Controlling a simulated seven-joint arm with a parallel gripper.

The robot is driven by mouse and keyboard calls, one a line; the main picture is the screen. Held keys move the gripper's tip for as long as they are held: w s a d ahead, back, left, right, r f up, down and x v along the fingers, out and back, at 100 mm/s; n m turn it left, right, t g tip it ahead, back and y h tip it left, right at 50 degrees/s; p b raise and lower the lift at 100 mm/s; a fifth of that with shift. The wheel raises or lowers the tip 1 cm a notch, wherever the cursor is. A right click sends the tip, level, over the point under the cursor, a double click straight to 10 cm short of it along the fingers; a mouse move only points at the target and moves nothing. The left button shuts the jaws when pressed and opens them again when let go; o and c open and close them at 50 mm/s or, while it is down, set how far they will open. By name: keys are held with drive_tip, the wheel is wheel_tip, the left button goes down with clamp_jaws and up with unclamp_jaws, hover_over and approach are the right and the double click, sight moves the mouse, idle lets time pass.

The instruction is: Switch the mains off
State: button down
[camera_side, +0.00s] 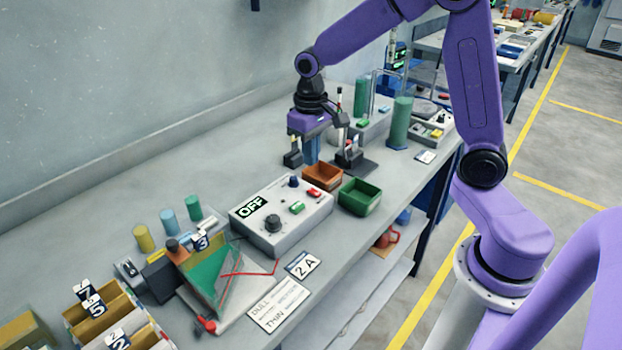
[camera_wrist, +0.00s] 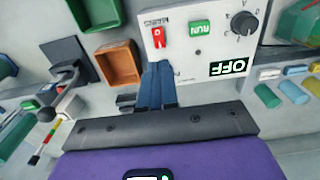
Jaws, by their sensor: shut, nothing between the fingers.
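The grey-white control box (camera_side: 247,227) stands on the bench; its dark display (camera_side: 251,207) shows OFF. In the wrist view the box (camera_wrist: 185,60) appears upside down, with a red switch (camera_wrist: 158,37) marked MAINS, a green RUN button (camera_wrist: 199,28) and a black dial (camera_wrist: 244,22). The red switch also shows in the side view (camera_side: 314,193). My gripper (camera_side: 311,160) is raised above the bench behind the box, its blue fingers together and empty. In the wrist view the fingertips (camera_wrist: 157,66) overlap the box edge near the red switch; I see no contact.
A brown-orange tray (camera_side: 338,185) and a green tray (camera_side: 376,202) sit beside the box. Green cylinders (camera_side: 399,122) and another instrument stand behind. A card reading 2A (camera_side: 303,265) lies in front.

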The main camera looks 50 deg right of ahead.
sight(311, 190)
wheel_tip(311, 190, down, 7)
drive_tip(key=shift+f, duration=0.15)
idle(0.5)
